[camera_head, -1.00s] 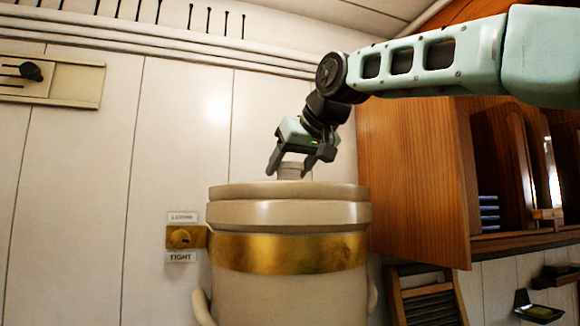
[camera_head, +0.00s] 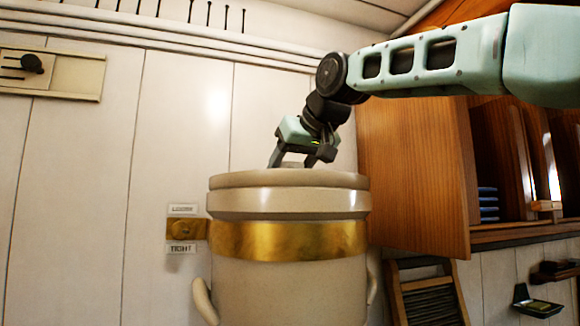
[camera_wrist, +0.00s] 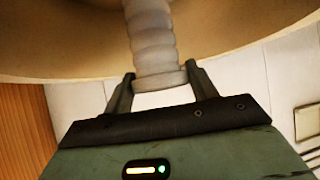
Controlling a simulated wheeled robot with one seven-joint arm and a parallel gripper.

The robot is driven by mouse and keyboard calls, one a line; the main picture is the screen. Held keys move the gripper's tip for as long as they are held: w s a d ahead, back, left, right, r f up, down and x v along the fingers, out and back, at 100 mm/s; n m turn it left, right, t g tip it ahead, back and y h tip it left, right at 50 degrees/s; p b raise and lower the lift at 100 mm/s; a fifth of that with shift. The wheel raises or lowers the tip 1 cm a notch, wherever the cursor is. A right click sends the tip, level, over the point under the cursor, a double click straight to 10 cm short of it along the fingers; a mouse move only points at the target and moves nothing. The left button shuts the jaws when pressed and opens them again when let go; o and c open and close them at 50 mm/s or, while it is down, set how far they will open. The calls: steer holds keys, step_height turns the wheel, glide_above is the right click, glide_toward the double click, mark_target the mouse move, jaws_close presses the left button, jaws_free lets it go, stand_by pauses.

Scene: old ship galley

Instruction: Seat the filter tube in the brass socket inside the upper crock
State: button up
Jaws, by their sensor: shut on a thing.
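The upper crock (camera_head: 290,203) is a beige vessel with a brass band, in the middle of the head view. My gripper (camera_head: 303,163) is at its top, fingers pointing down at the opening. In the wrist view my gripper (camera_wrist: 161,82) is shut on the filter tube (camera_wrist: 152,42), a pale ribbed cylinder, gripped at its wider end collar. The tube reaches away from the fingers past the crock's curved rim. The brass socket is not visible in either view.
A brass latch (camera_head: 184,229) with labels reading LOOSE and TIGHT is on the wall left of the crock. A wooden cabinet (camera_head: 415,180) stands close on the right. The white panelled wall (camera_head: 90,180) is behind.

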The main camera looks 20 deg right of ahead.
steer(key=shift+f, duration=0.25)
steer(key=o, duration=1.2)
steer(key=shift+c, duration=0.2)
steer(key=shift+s, duration=0.1)
steer(key=b+v, duration=0.3)
steer(key=v, duration=1.4)
steer(key=shift+r, duration=0.2)
